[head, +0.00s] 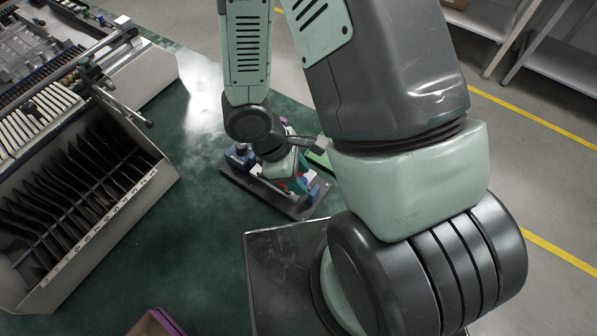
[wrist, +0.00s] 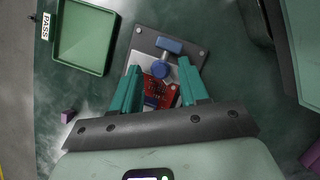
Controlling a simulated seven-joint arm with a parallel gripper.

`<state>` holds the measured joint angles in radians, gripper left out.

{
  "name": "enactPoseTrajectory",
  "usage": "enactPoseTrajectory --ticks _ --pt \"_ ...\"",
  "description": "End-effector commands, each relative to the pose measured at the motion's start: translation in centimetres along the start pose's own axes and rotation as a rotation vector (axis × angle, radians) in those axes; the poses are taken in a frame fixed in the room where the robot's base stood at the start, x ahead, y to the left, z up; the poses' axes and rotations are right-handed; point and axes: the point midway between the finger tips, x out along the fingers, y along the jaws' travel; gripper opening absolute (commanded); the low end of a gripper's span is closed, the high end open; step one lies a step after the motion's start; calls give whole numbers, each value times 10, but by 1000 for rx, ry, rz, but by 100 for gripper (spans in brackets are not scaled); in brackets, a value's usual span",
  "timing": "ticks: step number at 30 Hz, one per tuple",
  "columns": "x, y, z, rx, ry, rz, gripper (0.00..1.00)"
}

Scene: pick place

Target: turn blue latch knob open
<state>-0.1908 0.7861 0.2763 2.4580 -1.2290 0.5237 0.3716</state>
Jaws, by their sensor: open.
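A dark fixture plate (head: 265,197) lies on the green table in the head view, mostly under my arm. In the wrist view the plate (wrist: 143,40) carries a blue bar-shaped knob (wrist: 169,46) and a round blue part (wrist: 161,71). A red circuit board (wrist: 160,92) sits on it, partly hidden by my gripper. My gripper (wrist: 159,70) is open, its two teal fingers on either side of the board and the round blue part. The bar-shaped knob lies beyond the fingertips. I cannot tell whether the fingers touch anything. In the head view my arm hides most of the gripper.
A green tray (wrist: 108,40) stands left of the plate beside a PASS label (wrist: 46,26). A small purple block (wrist: 67,116) lies below the tray. A slotted box (head: 160,185) and machinery (head: 60,70) fill the left of the head view. Bare table lies between box and plate.

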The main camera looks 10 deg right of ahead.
Motion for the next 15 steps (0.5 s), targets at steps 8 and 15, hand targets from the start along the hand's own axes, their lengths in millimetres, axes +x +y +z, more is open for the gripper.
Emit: enactPoseTrajectory --ticks 8,15 --pt "0 0 0 1 0 0 27" --pt "0 0 0 1 0 0 0"
